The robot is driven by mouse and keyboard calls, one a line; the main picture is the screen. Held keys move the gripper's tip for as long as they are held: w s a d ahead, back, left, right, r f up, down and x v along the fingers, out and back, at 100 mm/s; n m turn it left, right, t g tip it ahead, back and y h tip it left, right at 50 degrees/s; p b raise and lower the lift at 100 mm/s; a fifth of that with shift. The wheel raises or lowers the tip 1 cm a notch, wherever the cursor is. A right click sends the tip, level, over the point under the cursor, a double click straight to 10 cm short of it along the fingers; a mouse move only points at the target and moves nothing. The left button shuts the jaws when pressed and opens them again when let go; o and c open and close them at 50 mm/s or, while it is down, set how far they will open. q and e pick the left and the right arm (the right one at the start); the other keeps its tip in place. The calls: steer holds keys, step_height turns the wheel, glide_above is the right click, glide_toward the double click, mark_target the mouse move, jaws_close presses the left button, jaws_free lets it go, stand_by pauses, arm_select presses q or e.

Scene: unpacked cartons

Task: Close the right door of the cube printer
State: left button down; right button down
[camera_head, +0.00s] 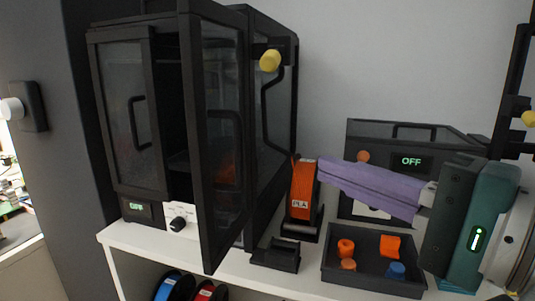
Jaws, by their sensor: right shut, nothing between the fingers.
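The cube printer (275,130) is a tall black-framed box at the left on a white shelf. Its left door (125,85) looks shut or nearly so. Its right door (222,75), a black frame with a dark clear pane and a black handle, stands swung open toward me. The printer's inside shows in the gap between the doors. My right gripper (325,172) has long purple fingers pressed together, with nothing between them. It points left from the right side, apart from the door and to the right of it. My left gripper is not in view.
A dark tray (365,283) with small orange and blue parts lies below my right gripper. A second, lower machine (440,138) stands behind it. A yellow knob (270,60) shows beside the door.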

mark_target(239, 140)
steer(key=w+a+p, duration=0.1)
steer(key=w+a, duration=0.3)
steer(key=a, duration=0.3)
steer(key=shift+p, duration=0.3)
steer(key=shift+w+a, duration=0.1)
